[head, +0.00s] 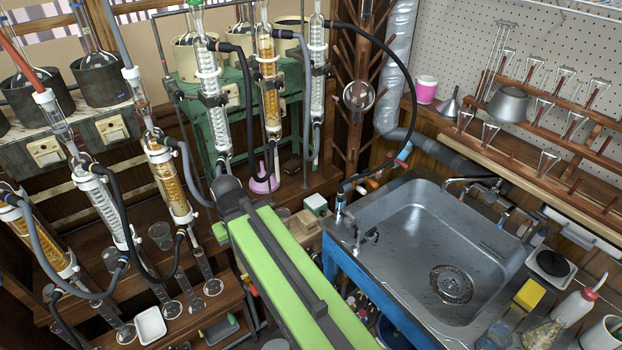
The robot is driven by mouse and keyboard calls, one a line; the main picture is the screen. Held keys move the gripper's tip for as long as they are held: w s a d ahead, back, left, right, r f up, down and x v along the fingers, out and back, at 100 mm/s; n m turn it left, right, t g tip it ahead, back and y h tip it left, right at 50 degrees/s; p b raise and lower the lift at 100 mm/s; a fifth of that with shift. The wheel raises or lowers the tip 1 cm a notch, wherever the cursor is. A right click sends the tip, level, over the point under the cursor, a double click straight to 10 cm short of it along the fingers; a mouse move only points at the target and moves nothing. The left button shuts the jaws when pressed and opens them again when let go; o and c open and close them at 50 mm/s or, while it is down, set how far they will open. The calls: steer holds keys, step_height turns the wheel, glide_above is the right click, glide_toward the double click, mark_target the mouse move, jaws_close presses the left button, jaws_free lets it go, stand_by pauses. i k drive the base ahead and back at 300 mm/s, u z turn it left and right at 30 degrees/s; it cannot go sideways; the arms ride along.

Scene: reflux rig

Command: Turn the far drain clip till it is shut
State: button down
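I cannot make out the far drain clip for certain. My green arm reaches up from the bottom middle to a dark joint left of the sink. My gripper's fingers are not visible, so its opening and hold are hidden.
Several glass condensers with black and grey hoses stand at left and centre, close around my arm's end. A green rack (200,120) stands behind them. A white tray (150,326) and glassware sit low left. A yellow sponge (529,294) and bottles crowd the sink's right side.

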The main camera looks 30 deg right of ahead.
mark_target(351, 216)
steer(key=z, duration=0.9)
steer(key=k, duration=0.55)
steer(key=z, duration=1.5)
steer(key=k, duration=0.95)
steer(key=u, duration=0.95)
steer(key=i, duration=1)
steer(key=u, duration=0.05)
